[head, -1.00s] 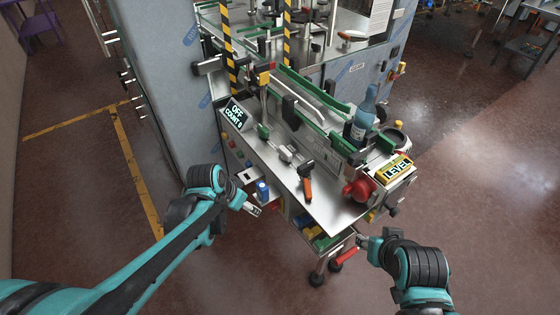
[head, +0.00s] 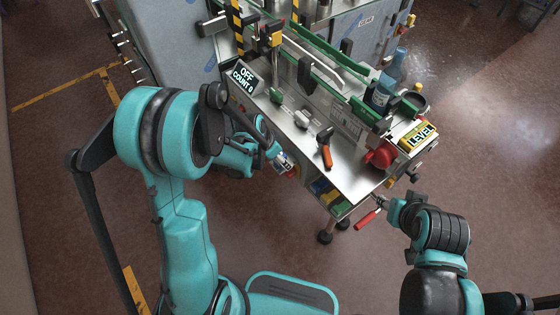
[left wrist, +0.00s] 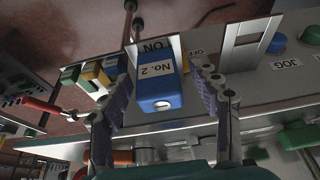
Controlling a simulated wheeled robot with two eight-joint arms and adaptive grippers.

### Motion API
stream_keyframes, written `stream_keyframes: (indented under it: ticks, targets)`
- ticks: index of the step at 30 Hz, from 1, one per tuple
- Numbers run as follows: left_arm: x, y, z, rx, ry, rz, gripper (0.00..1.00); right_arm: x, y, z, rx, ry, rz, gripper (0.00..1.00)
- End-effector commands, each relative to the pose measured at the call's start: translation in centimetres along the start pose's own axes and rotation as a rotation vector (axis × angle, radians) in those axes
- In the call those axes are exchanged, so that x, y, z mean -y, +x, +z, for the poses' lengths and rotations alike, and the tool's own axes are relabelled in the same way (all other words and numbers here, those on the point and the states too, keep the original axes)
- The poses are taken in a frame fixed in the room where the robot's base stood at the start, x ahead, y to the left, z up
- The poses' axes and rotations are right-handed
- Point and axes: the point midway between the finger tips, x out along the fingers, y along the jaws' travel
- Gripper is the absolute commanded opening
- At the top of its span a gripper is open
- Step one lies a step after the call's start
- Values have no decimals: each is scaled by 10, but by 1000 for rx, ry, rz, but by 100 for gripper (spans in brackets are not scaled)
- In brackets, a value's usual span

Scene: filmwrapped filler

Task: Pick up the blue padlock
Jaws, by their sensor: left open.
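The blue padlock (left wrist: 160,88) with a white "No. 2" label sits at the machine's control panel by the "ON" mark, in the left wrist view. My left gripper (left wrist: 161,78) is open, with one finger on each side of the padlock; small gaps show between its sides and the fingers. In the head view my left gripper (head: 284,163) is at the machine's left front side, and the padlock is hard to make out there. My right gripper (head: 381,203) is at the machine's front right corner, beside a red-handled tool (head: 367,219); whether it grips it is unclear.
The machine's steel top carries an orange-handled tool (head: 325,150), a red knob (head: 381,156) and a blue bottle (head: 382,94). An OFF / COUNT 0 display (head: 243,77) stands at its left. Coloured blocks (left wrist: 92,77) lie in a low tray. Floor in front is clear.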

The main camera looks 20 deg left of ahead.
Motion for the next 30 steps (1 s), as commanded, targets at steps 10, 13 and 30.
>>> stream_keyframes:
  ticks: [10, 13, 30]
  targets:
    - [0, 3, 0, 0, 0, 0, 41, 0, 0, 0, 0, 0, 0, 40]
    - [0, 3, 0, 0, 0, 0, 15, 0, 0, 0, 0, 0, 0, 40]
    - [-1, -34, -15, 0, 0, 0, 4, 0, -12, -9, 0, 0, 0, 40]
